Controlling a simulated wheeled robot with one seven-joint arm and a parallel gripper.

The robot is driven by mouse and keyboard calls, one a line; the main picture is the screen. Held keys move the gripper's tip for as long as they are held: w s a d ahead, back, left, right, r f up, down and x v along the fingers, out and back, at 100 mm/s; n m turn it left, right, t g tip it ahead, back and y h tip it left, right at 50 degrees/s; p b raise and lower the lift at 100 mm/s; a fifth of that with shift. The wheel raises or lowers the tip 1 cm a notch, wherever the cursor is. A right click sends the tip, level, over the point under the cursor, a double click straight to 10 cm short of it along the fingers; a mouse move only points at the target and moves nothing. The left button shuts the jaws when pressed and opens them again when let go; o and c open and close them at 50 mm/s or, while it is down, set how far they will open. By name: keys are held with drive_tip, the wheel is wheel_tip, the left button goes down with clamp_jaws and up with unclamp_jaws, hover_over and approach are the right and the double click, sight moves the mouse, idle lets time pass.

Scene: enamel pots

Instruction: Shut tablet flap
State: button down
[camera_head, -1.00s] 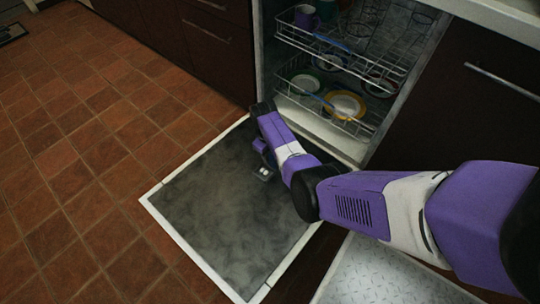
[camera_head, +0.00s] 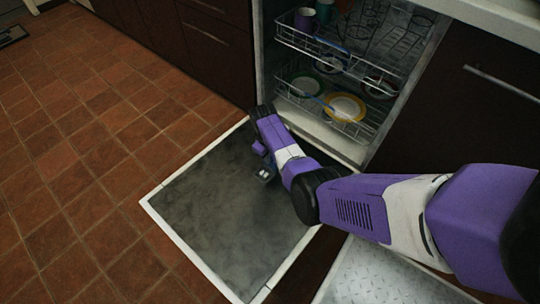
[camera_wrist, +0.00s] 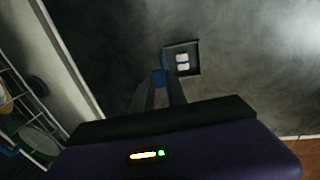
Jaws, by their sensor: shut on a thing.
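The open dishwasher door (camera_head: 225,220) lies flat with its inner face up. A small square tablet compartment (camera_wrist: 194,48) in that face shows two white tablets (camera_wrist: 182,62); its white tablets also show in the head view beside my wrist. The tablet flap (camera_wrist: 158,77), a small blue piece at the compartment's left edge, stands open, so the tablets are uncovered. My gripper (camera_wrist: 160,88) reaches the compartment with its fingers around the blue flap and is shut on it. In the head view my wrist partly hides the flap and fingertips.
The dishwasher's wire racks (camera_head: 330,55) hold cups (camera_head: 305,18) and plates, among them a yellow-rimmed plate (camera_head: 345,107), just behind my wrist. Dark cabinets (camera_head: 455,125) flank the opening. Bare tiled floor (camera_head: 80,160) lies to the left.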

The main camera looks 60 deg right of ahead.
drive_tip(key=shift+a, duration=0.25)
drive_tip(key=a+h, duration=0.1)
drive_tip(key=h, duration=0.1)
drive_tip(key=a+f+h+b, duration=0.1)
drive_tip(key=a+h, duration=0.1)
drive_tip(key=shift+w+f+h, duration=0.1)
drive_tip(key=shift+w+h, duration=0.05)
drive_tip(key=shift+h, duration=0.15)
drive_tip(key=a+h+b, duration=0.1)
drive_tip(key=b, duration=0.1)
drive_tip(key=f+h+b, duration=0.1)
drive_tip(key=h+b, duration=0.1)
drive_tip(key=a+f+h+b, duration=0.1)
drive_tip(key=b, duration=0.1)
drive_tip(key=shift+w+a+g, duration=0.15)
drive_tip(key=shift+a+g, duration=0.2)
drive_tip(key=shift+g, duration=0.05)
drive_tip(key=h+b, duration=0.1)
drive_tip(key=b, duration=0.1)
drive_tip(key=a+f+h+b, duration=0.1)
drive_tip(key=h+b, duration=0.1)
drive_tip(key=shift+a+b, duration=0.1)
drive_tip(key=shift+b, duration=0.2)
drive_tip(key=shift+r, duration=0.1)
